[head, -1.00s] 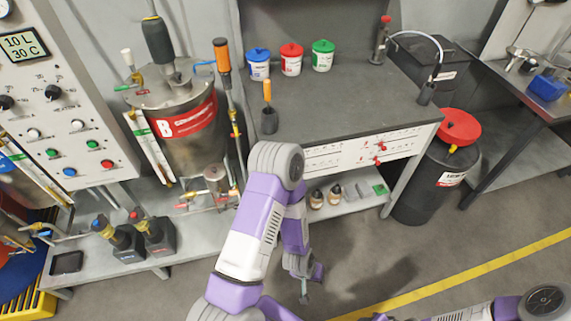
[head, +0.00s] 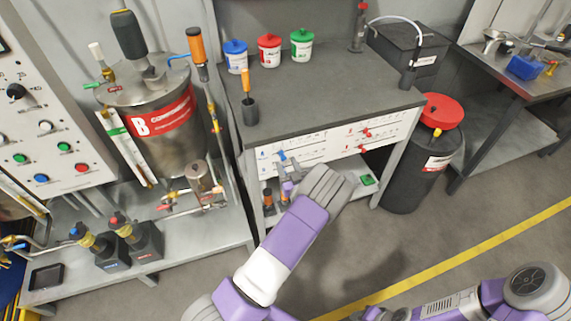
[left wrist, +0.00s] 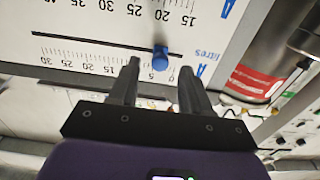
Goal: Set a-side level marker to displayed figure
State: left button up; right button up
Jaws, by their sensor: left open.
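The white scale panel (head: 325,140) is on the front of the grey workbench. It shows upside down in the left wrist view (left wrist: 85,45). There a blue marker knob (left wrist: 160,58) sits on the dark slot of the "A" litres scale, between 0 and 5. My left gripper (left wrist: 160,70) is open, with one finger on each side of the knob; I cannot tell whether either touches it. In the head view my left gripper (head: 287,182) is in front of the panel near a blue knob (head: 282,156), partly hidden by my arm. My right gripper is out of view.
Red knobs (head: 366,132) sit on the panel's right half. The lower shelf (head: 352,196) lies under it. Blue, red and green lidded jars (head: 269,52) stand on the bench top. The steel B tank (head: 165,130) is to the left, the black red-lidded drum (head: 420,165) to the right.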

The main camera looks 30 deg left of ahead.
aim_at(283, 156)
pick_arm(q)
jog(key=shift+x, duration=1.05)
jog(key=shift+c, duration=0.3)
grip_shut()
